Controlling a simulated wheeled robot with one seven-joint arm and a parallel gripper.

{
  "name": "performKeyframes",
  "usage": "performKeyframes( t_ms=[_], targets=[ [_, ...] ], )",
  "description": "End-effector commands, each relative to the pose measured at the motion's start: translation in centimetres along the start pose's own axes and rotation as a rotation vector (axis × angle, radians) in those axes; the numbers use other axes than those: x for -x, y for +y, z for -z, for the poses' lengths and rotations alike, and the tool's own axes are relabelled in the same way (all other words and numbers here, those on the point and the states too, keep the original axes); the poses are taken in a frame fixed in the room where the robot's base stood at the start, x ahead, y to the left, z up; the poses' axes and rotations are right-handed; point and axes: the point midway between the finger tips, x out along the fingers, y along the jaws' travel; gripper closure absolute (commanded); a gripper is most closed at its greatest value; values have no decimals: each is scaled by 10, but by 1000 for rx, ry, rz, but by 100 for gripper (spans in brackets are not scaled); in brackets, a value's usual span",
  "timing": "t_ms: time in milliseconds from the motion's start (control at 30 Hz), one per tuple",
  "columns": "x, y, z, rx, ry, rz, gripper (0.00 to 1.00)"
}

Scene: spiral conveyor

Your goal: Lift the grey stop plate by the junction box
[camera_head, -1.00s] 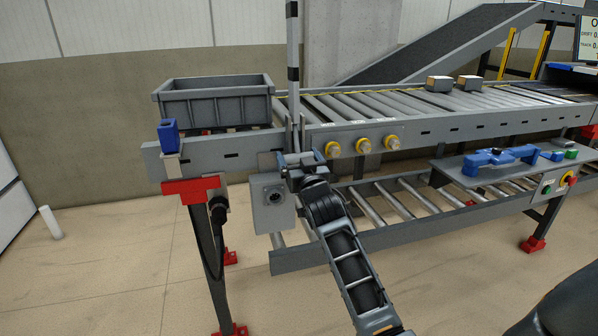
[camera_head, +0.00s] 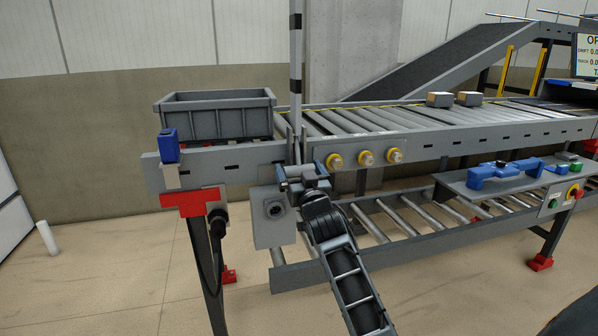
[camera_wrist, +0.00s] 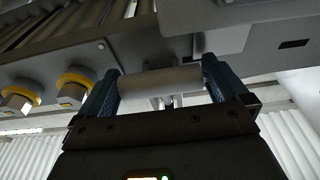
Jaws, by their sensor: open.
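The grey junction box (camera_head: 273,218) with a round connector hangs below the conveyor's side rail. A narrow upright grey piece (camera_head: 298,146), which looks like the stop plate, stands at the rail just above and right of the box. My gripper (camera_head: 299,176) is at the rail just below this piece. In the wrist view my gripper (camera_wrist: 160,84) is open, with a dark blue finger on each side of a pale round bar (camera_wrist: 160,82). The bar spans the gap between the fingers, and I cannot tell whether they touch it. The plate's lower part is hidden behind my gripper.
Yellow-ringed knobs (camera_head: 366,158) stick out of the rail right of my gripper. A grey crate (camera_head: 217,117) sits at the conveyor's left end, and a striped pole (camera_head: 296,60) rises behind the plate. A lower roller rack (camera_head: 400,212) runs beneath. Open floor lies in front.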

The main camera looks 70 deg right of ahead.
Motion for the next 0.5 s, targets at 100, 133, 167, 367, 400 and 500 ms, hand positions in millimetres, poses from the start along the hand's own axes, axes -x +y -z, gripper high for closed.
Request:
performKeyframes(
  t_ms=[100, 133, 167, 367, 400, 500],
  targets=[
    [14, -1, -2, 0, -2, 2, 0],
    [19, -1, -2, 0, -2, 2, 0],
    [24, -1, -2, 1, -2, 2, 0],
    [56, 0, -3, 1, -1, 1, 0],
    [61, 0, -3, 2, -2, 1, 0],
    [70, 0, -2, 0, -1, 1, 0]
  ],
)
